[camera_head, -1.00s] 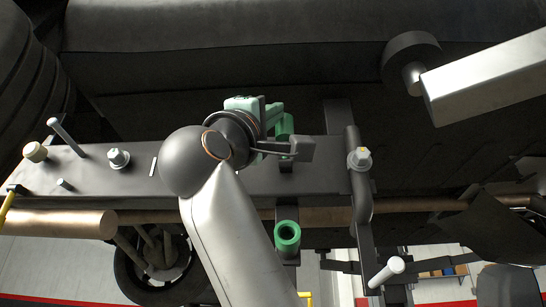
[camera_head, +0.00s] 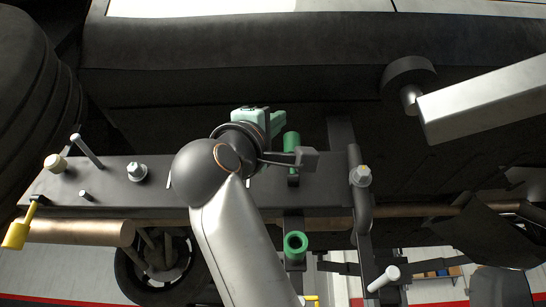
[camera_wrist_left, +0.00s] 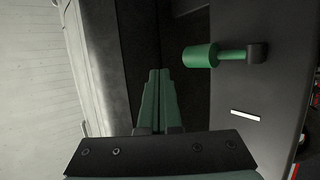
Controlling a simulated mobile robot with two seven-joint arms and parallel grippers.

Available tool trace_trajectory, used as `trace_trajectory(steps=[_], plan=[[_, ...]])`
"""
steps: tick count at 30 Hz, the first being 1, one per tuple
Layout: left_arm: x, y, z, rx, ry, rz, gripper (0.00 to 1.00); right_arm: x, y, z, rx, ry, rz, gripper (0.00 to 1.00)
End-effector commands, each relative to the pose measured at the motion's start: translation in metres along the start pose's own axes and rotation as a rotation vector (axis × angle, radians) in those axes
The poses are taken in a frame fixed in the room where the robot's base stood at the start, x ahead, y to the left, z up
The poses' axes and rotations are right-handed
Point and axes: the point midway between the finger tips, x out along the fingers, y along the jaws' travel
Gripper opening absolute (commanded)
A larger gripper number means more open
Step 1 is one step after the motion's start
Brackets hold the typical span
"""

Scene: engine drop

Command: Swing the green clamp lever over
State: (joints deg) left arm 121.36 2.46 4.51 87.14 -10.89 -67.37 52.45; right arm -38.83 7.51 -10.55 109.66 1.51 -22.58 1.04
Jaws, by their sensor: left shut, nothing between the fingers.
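A green lever handle (camera_head: 291,145) stands above the dark metal plate (camera_head: 325,188), near its middle. A second green part, round with a hollow end (camera_head: 295,245), sits below the plate's front edge. I cannot tell from the head view which is the clamp lever. In the left wrist view a green lever (camera_wrist_left: 200,56) lies sideways, its thin rod running right to a dark pivot (camera_wrist_left: 257,52). My left gripper (camera_head: 278,122) is shut and empty, just left of the upper handle. In the wrist view its fingers (camera_wrist_left: 157,85) are together, left of the lever and apart from it.
A pale bar with a dark round pad (camera_head: 410,72) reaches in from the right. A bent dark bar (camera_head: 360,205) stands right of the levers. Bolts and a nut (camera_head: 137,172) rise from the plate's left end. A yellow handle (camera_head: 17,235) hangs at far left.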

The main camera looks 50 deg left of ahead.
Motion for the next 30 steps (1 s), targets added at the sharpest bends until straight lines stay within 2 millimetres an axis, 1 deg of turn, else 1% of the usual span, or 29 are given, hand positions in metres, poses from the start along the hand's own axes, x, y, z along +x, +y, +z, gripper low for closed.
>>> trace_trajectory(steps=[2,4,9,15,21,30], plan=[[0.002,-0.003,0.002,-0.001,-0.001,-0.001,0.0,-0.001,0.0,0.0,0.0,0.0,0.0,0.5],[-0.013,0.011,0.0,-0.002,0.0,0.007,0.0,0.005,0.001,0.008,0.0,-0.003,0.0,0.5],[-0.039,0.04,-0.004,-0.002,-0.001,0.005,0.0,0.011,0.001,0.016,0.0,-0.005,0.0,0.5],[-0.059,0.064,-0.008,-0.001,0.0,0.003,0.0,0.016,0.002,0.017,-0.001,0.0,0.0,0.5],[-0.065,0.071,-0.009,-0.001,-0.001,0.0,0.0,0.017,0.002,0.018,-0.001,0.0,0.0,0.5],[-0.065,0.072,-0.01,-0.001,0.0,0.001,0.0,0.016,0.001,0.018,0.0,0.0,0.0,0.5]])
